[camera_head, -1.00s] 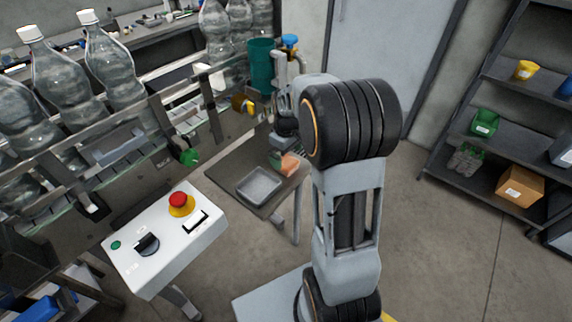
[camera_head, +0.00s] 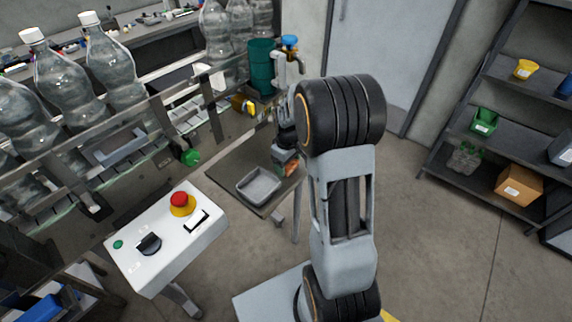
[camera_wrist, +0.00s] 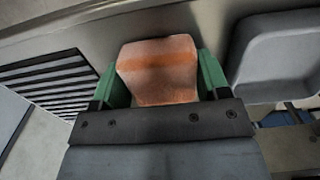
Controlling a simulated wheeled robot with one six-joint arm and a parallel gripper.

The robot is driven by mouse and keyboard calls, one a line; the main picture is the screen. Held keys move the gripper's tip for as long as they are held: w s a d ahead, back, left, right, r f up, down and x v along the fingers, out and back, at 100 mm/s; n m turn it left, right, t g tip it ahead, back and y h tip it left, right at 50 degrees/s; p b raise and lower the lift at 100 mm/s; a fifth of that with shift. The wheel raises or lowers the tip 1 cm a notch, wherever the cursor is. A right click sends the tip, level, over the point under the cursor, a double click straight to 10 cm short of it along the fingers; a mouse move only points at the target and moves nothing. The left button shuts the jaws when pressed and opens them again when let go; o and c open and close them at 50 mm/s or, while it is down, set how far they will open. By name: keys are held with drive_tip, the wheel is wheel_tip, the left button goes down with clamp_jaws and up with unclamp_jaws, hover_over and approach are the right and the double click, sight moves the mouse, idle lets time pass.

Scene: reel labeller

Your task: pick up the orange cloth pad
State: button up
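The orange cloth pad (camera_wrist: 158,70) is a soft-looking block with a darker band, and it fills the space between my gripper's green fingers (camera_wrist: 160,82) in the wrist view. One finger stands at each side of it, with little or no gap visible. Whether the fingers press on it is not clear. In the head view my gripper (camera_head: 285,157) is low over the right end of the dark table, and only a small piece of the pad (camera_head: 292,170) shows below it.
A grey tray (camera_head: 241,189) lies left of the pad on the dark table (camera_head: 222,168); it also shows at right in the wrist view (camera_wrist: 235,75). A white control box (camera_head: 135,262) with a red button stands in front. The bottle conveyor is at left, shelves at right.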

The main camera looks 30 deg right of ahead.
drive_tip(key=c, duration=0.3)
drive_tip(key=shift+r, duration=0.1)
drive_tip(key=shift+c, duration=0.2)
drive_tip(key=shift+r, duration=0.6)
drive_tip(key=s+a+r+b, duration=0.3)
drive_tip(key=s+a+r, duration=0.6)
drive_tip(key=a+r, duration=0.1)
drive_tip(key=shift+s+a+r, duration=0.15)
drive_tip(key=shift+s+r, duration=0.1)
drive_tip(key=shift+r, duration=0.55)
